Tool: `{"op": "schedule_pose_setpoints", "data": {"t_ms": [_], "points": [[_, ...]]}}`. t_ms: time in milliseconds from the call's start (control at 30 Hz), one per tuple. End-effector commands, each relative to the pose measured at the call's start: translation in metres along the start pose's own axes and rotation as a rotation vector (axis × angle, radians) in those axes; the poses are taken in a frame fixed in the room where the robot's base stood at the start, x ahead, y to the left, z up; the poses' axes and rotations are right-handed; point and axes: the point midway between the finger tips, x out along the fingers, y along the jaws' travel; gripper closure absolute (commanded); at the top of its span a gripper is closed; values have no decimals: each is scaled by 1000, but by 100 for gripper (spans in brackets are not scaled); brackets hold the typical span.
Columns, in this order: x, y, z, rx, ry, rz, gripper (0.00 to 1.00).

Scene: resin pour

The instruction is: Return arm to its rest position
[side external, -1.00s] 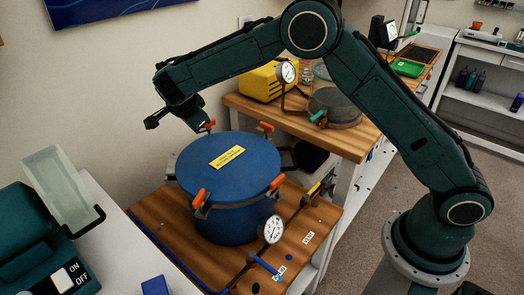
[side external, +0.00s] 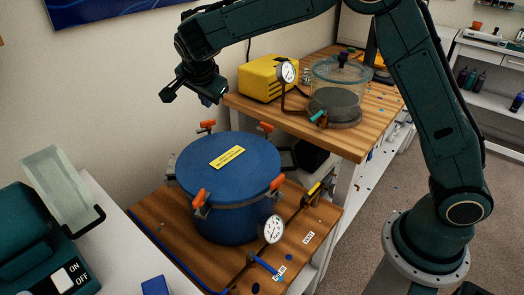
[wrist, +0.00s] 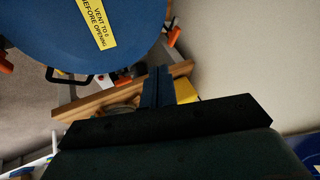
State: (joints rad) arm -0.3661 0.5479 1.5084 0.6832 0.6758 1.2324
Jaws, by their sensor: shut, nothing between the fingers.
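My gripper (side external: 207,98) is up in the air above and behind the blue pressure pot, near the wall. It is shut and empty. In the wrist view the closed fingers (wrist: 157,88) show as a narrow dark block pointing away from the camera. The blue pot (side external: 228,167) stands on the wooden board with its lid on and a yellow label on top. Its lid also shows in the wrist view (wrist: 60,30). My gripper is clear of the pot and touches nothing that I can see.
Orange-handled clamps (side external: 199,197) ring the pot, and a gauge (side external: 272,229) sits at its front. A yellow pump (side external: 268,80) and a glass chamber (side external: 340,80) stand on the back bench. A machine with an ON/OFF switch (side external: 72,272) is at lower left.

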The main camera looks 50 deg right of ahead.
Motion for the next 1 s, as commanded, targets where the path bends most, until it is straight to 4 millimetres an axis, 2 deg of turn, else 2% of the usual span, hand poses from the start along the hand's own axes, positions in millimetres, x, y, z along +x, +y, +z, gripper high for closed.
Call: {"op": "schedule_pose_setpoints", "data": {"t_ms": [100,500,733,1000], "points": [[-23,14,-21,-78,-32,-9,100],[-88,76,-70,-370,-128,-59,100],[-119,121,-87,-541,-170,-102,100],[-150,180,-96,-746,-205,-165,100]]}}
